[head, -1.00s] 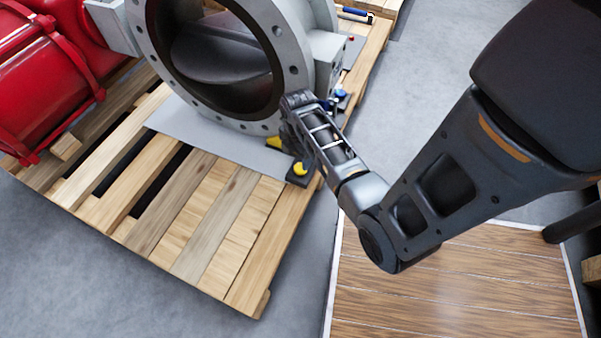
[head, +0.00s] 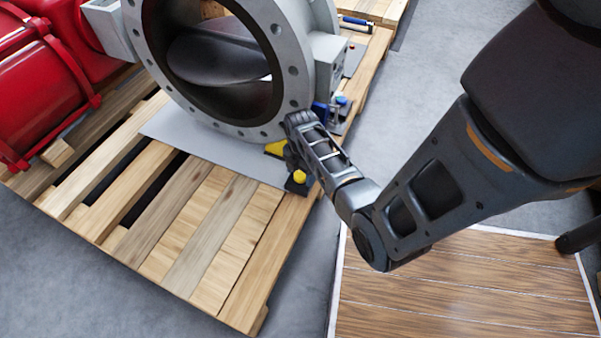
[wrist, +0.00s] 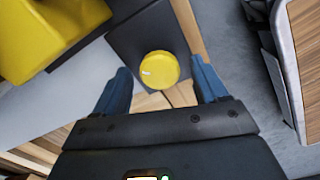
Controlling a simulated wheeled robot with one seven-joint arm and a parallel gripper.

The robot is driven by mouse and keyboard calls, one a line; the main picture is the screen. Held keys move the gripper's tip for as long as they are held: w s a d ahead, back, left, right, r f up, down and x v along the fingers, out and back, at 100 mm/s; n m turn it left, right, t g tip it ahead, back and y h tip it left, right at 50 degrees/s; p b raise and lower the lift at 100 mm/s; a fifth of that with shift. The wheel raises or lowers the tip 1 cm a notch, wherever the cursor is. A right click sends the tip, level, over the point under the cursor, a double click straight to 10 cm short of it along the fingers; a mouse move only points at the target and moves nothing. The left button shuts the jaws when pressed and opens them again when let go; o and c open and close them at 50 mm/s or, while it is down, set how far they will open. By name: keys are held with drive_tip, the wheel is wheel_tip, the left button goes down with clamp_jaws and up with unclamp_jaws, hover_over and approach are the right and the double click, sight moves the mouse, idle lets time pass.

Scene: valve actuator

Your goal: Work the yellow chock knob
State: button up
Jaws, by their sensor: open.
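The yellow chock knob (wrist: 159,70) is a round yellow cap with a small white mark, on a dark block (wrist: 150,35). In the wrist view it sits between and just beyond the fingertips of my open gripper (wrist: 160,85), with no finger seen touching it. In the head view the knob (head: 299,177) shows on its block at the pallet's near right corner, just below my gripper. A yellow chock (wrist: 40,35) lies at the upper left of the wrist view. My arm partly hides the fingers in the head view.
A large grey valve body (head: 290,70) stands on a grey plate (head: 185,130) on the wooden pallet (head: 200,230), close to my gripper. Blue-topped parts (head: 341,100) lie behind my wrist. Red machinery (head: 40,90) is at the left.

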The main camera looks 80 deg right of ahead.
drive_tip(key=c, duration=1.1)
drive_tip(key=shift+o, duration=0.2)
